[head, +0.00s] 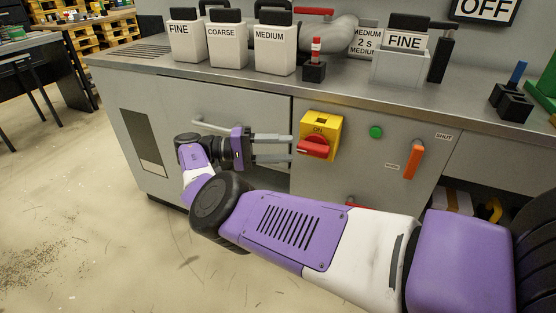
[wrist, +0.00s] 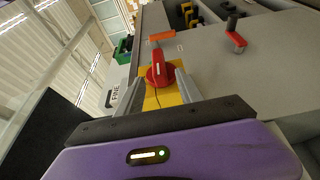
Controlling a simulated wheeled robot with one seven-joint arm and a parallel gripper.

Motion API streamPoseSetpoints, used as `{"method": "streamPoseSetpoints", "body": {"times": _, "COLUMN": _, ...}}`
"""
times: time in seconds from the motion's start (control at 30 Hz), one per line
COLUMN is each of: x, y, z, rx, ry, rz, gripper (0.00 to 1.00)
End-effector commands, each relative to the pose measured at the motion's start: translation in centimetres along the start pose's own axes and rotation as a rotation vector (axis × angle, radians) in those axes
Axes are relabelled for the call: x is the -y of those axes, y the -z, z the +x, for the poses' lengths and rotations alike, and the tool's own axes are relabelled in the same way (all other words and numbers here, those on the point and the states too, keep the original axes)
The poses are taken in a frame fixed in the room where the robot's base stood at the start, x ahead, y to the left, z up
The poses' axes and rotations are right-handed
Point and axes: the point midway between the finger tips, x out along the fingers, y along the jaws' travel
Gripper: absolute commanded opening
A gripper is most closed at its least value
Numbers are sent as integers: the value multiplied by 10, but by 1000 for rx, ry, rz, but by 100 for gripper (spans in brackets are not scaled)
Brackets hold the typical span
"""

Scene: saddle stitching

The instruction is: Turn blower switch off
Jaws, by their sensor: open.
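The blower switch is most likely the red rotary knob (head: 313,148) on a yellow box (head: 331,126) on the grey cabinet front. An "ON" label sits above the knob, and its handle lies roughly level in the head view. My gripper (head: 291,148) is open and empty, its two fingers level and pointing right at the knob, with the tips close to its left side. In the wrist view the red knob (wrist: 158,70) shows between and beyond the fingers (wrist: 158,92). I cannot tell whether any fingertip touches it. The fingers hide part of the yellow plate (wrist: 172,97).
An orange lever (head: 413,160) beside a "SHUT" label and a green button (head: 376,132) are right of the switch. The worktop (head: 340,91) above carries labelled containers (head: 274,50) and a red-topped lever (head: 315,62). An "OFF" sign (head: 485,9) hangs at upper right.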

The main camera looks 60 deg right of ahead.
Motion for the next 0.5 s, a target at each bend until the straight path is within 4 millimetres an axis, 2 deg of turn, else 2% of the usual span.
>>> {"method": "streamPoseSetpoints", "body": {"times": 0.03, "x": 4, "y": 0, "z": -3, "rx": 0, "ry": 2, "rz": 0, "gripper": 44}}
{"method": "streamPoseSetpoints", "body": {"times": 0.5, "x": 0, "y": 0, "z": -9, "rx": 0, "ry": -1, "rz": -2, "gripper": 44}}
